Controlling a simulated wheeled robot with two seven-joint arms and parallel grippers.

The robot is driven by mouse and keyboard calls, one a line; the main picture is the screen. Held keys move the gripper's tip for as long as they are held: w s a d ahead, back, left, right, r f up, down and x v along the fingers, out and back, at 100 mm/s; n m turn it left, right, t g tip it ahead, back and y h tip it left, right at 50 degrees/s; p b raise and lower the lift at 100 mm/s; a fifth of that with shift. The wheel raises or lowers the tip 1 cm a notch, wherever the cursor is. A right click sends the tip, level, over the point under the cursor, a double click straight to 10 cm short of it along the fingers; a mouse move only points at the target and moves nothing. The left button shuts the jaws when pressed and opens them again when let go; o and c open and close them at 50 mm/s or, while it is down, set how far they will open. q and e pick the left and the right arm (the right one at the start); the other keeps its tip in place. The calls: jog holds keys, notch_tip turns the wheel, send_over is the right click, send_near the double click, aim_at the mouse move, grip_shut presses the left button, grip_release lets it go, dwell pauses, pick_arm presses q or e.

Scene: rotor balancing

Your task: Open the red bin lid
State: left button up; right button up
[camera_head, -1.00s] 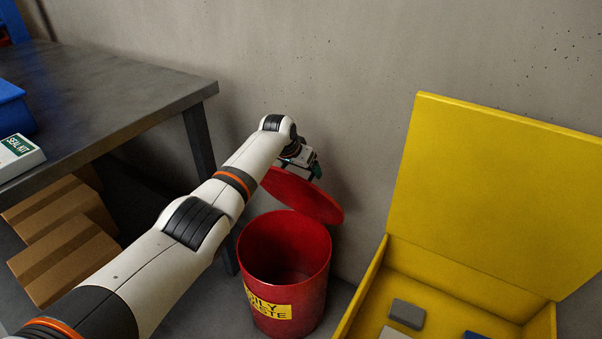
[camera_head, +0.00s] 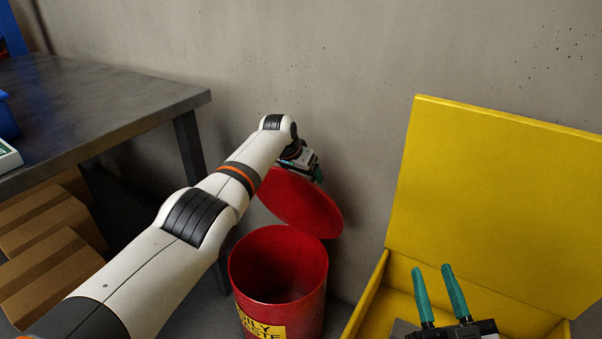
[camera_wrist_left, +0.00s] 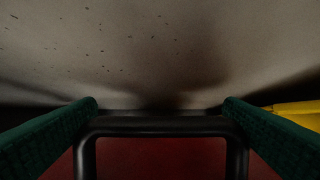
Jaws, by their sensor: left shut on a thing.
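The red bin (camera_head: 308,306) with a yellow oily-waste label stands on the floor in the middle of the head view, its mouth uncovered. Its red lid (camera_head: 303,208) is raised and steeply tilted behind the mouth, near the wall. My left gripper (camera_head: 316,174) is at the far upper side of the lid. In the left wrist view its green fingers are shut on the black lid handle (camera_wrist_left: 160,125), with the red lid below it. The handle is hidden in the head view. My right gripper (camera_head: 436,268) is open and empty in front of the yellow box.
A yellow box (camera_head: 490,200) with its lid up stands right of the bin. A grey metal table (camera_head: 100,105) is at the left, with cardboard boxes (camera_head: 50,255) under it. The concrete wall (camera_head: 330,60) is close behind the lid.

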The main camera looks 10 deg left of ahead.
pick_arm(q)
jog(key=shift+a+f, duration=0.1)
jog(key=shift+a, duration=0.05)
jog(key=o, duration=1.1)
jog(key=shift+w+f, duration=0.1)
jog(key=shift+c, duration=0.2)
